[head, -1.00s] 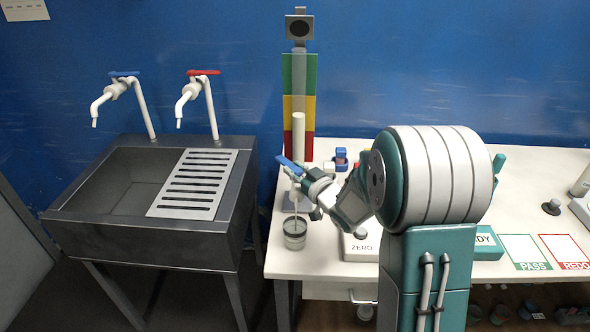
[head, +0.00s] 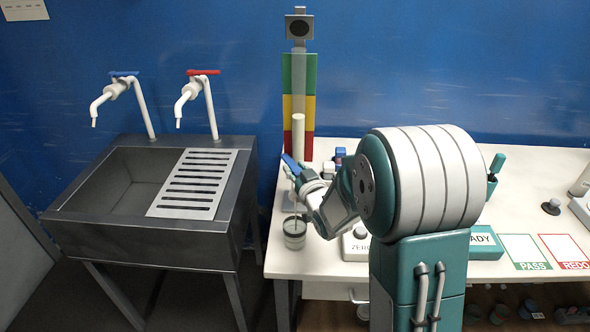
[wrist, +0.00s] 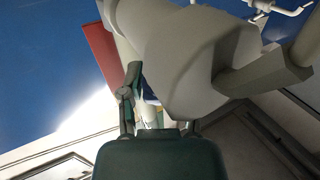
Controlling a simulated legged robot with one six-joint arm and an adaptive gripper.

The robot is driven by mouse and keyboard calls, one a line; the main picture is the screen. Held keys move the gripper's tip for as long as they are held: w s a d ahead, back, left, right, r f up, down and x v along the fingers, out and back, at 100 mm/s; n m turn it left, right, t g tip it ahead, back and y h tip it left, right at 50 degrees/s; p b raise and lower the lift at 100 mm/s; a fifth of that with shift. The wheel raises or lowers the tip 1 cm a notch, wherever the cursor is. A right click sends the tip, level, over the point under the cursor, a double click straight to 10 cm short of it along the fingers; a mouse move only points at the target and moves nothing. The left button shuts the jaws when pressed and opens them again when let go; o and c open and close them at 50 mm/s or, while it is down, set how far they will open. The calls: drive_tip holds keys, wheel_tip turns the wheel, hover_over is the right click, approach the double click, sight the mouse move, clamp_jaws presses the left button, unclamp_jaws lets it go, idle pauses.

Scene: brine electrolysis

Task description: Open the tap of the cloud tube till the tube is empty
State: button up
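The cloud tube (head: 299,132) stands upright at the left end of the bench, before a green, yellow and red panel. White content fills its lower part; the upper part is clear. Its blue tap lever (head: 289,166) is tilted, near the tube's bottom. A beaker (head: 294,233) stands under the outlet, and a thin line runs down to it. My gripper (head: 303,180) is at the tap, beside or touching the lever.
A dark sink (head: 110,190) with a slatted drainer (head: 192,184) and two taps is left. On the bench are a ZERO box (head: 354,248), a READY box (head: 487,246), and PASS (head: 525,251) and REDO (head: 567,251) cards. My arm hides the bench middle.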

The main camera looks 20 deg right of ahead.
drive_tip(key=shift+s, duration=0.1)
drive_tip(key=s+d, duration=0.2)
drive_tip(key=s, duration=0.9)
drive_tip(key=shift+s, duration=0.25)
drive_tip(key=shift+f, duration=0.1)
idle(6.4)
